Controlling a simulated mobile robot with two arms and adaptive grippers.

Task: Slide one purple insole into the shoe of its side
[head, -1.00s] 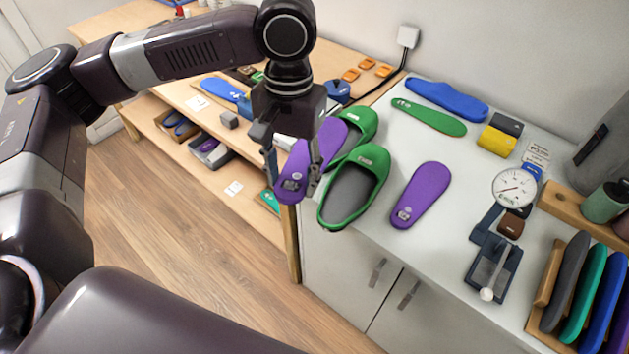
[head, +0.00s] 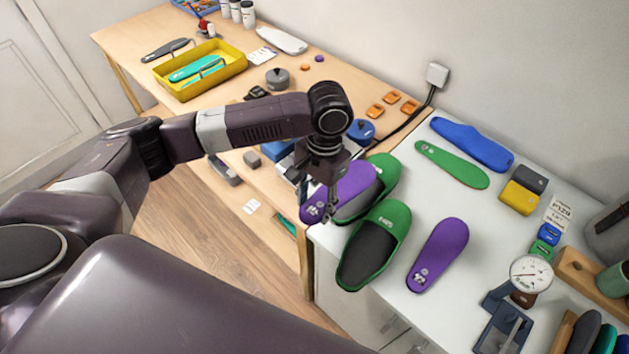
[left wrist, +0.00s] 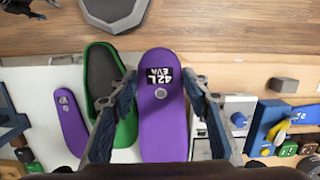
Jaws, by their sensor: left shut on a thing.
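My left gripper (head: 317,205) is shut on a purple insole (head: 343,188), near its label end. In the left wrist view this insole (left wrist: 163,120) is marked 42L EVA and lies between the two fingers. In the head view it overlaps the rear green shoe (head: 388,178); I cannot tell whether it touches or enters it. The front green shoe (head: 388,232) stands beside it with its dark inside showing, and also shows in the left wrist view (left wrist: 125,130). A second purple insole (head: 440,250) lies flat right of the shoes. My right gripper is not in view.
Blue (head: 472,143) and green (head: 450,164) insoles lie at the back of the white counter (head: 480,205). A dial gauge (head: 530,274) stands at the right. A wooden bench with a yellow tray (head: 232,66) is at the left. A cable runs along the wall.

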